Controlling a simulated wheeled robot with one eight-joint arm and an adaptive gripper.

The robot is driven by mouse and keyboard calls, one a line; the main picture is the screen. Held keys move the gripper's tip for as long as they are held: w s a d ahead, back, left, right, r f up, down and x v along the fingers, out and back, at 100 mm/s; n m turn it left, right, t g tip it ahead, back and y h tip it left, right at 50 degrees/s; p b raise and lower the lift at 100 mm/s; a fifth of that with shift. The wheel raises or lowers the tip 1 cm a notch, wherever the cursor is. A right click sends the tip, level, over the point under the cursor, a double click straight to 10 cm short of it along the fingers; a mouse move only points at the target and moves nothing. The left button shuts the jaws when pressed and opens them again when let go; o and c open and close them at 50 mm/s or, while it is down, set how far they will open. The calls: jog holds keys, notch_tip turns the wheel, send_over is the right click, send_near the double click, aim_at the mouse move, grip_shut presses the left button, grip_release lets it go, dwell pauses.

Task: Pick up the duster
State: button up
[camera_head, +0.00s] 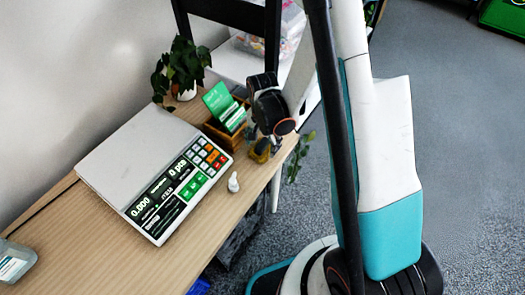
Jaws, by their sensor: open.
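My gripper (268,143) is over the right edge of the wooden table, its dark fingers pointing down. It is open. A small yellow-brown thing (259,154) sits on the table edge right at the fingertips. It may be the duster, but it is partly hidden by my gripper and too small to tell for sure. I cannot tell whether the fingers touch it. No other thing in view looks like a duster.
A scale with a keypad (165,190) lies on the table (95,250). A small white bottle (233,183) stands beside it. A wooden card holder (225,134) is just left of my gripper. A potted plant (185,65) stands behind. A clear container (14,262) is at the lower left.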

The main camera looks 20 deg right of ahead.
aim_at(262, 143)
jog(key=shift+f, duration=0.5)
jog(key=shift+r, duration=0.1)
jog(key=c, duration=1.2)
jog(key=shift+c, duration=0.2)
jog(key=shift+r, duration=0.1)
notch_tip(262, 143, up, 20)
jog(key=p, duration=0.6)
jog(key=shift+p, duration=0.4)
jog(key=o, duration=0.3)
jog(key=shift+c, duration=0.4)
